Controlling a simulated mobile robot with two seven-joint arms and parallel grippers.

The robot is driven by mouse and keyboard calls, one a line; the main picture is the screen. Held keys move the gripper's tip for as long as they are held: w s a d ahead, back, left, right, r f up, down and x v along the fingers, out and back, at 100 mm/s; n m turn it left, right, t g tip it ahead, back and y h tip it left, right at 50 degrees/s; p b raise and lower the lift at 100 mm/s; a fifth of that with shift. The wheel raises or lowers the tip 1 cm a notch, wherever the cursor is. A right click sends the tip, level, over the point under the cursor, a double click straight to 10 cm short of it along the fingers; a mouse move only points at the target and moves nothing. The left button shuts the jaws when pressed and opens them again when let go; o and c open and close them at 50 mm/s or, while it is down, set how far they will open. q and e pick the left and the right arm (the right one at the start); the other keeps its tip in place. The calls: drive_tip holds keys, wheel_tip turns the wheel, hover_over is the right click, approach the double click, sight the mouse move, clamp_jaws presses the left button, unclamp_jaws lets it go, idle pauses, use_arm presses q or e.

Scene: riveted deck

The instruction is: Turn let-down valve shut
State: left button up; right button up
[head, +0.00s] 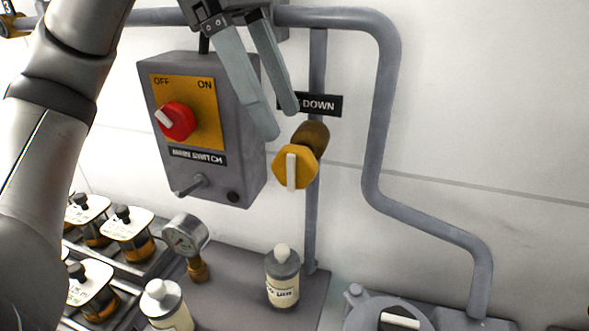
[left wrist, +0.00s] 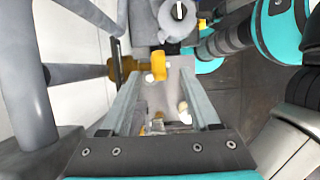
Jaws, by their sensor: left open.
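The let-down valve has a yellow six-sided knob (head: 301,158) with a white bar across its face. The bar stands nearly upright in the head view. A brown-gold stem joins the knob to the grey wall pipe. A black label (head: 322,104) above it reads "-DOWN", its left end hidden by a finger. My left gripper (head: 282,122) is open and empty, its fingertips just above and left of the knob. In the left wrist view the yellow knob (left wrist: 160,66) shows beyond the fingertips, roughly between them. I see no contact. My right gripper is not in view.
Left of the valve is a grey main switch box (head: 158,130) with a red knob (head: 178,122). Below stand a pressure gauge (head: 186,235), a labelled bottle (head: 282,270), another bottle (head: 167,306) and several lidded jars. A thick pipe (head: 386,100) bends down at right; wall beyond is bare.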

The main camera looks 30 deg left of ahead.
sight(293, 148)
use_arm(q)
drive_tip(key=b+x, duration=0.1)
drive_tip(key=x, duration=0.3)
drive_tip(key=shift+f, duration=0.25)
drive_tip(key=shift+w+d+f, duration=0.1)
drive_tip(key=shift+d+f, duration=0.2)
drive_tip(key=shift+f, duration=0.2)
drive_tip(key=c, duration=0.5)
clamp_jaws()
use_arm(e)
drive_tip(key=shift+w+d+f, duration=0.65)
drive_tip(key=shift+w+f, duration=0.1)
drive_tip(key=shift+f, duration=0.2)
